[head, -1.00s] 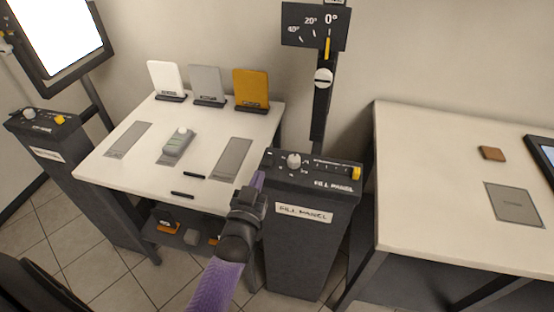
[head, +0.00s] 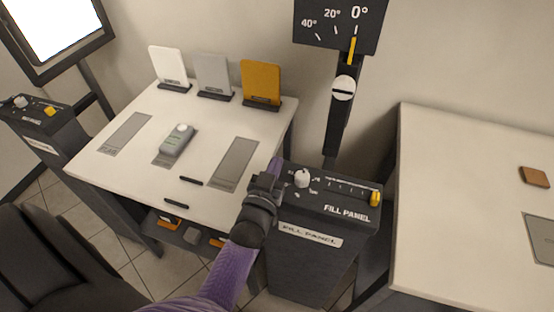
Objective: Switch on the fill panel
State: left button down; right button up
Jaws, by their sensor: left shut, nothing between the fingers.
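The fill panel's dark control box (head: 325,235) stands in the middle right, with "FILL PANEL" on its top edge and on a white front label (head: 310,235). A white knob (head: 302,178) sits at the left of its top, and a yellow knob (head: 376,197) at the right end of a marked scale. My left gripper (head: 276,166) is shut and empty, just left of the white knob at the box's left edge; I cannot tell whether it touches the box. My right gripper is not in view.
A white table (head: 210,120) left of the box holds white, grey and yellow cards and a grey meter (head: 177,140). An angle dial (head: 340,22) rises on a post behind. Another table (head: 470,220) stands right. A similar box (head: 40,118) stands far left beneath a lit panel (head: 50,32).

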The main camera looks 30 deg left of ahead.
pick_arm(q)
jog(key=shift+f, duration=0.6)
jog(key=shift+r, duration=0.15)
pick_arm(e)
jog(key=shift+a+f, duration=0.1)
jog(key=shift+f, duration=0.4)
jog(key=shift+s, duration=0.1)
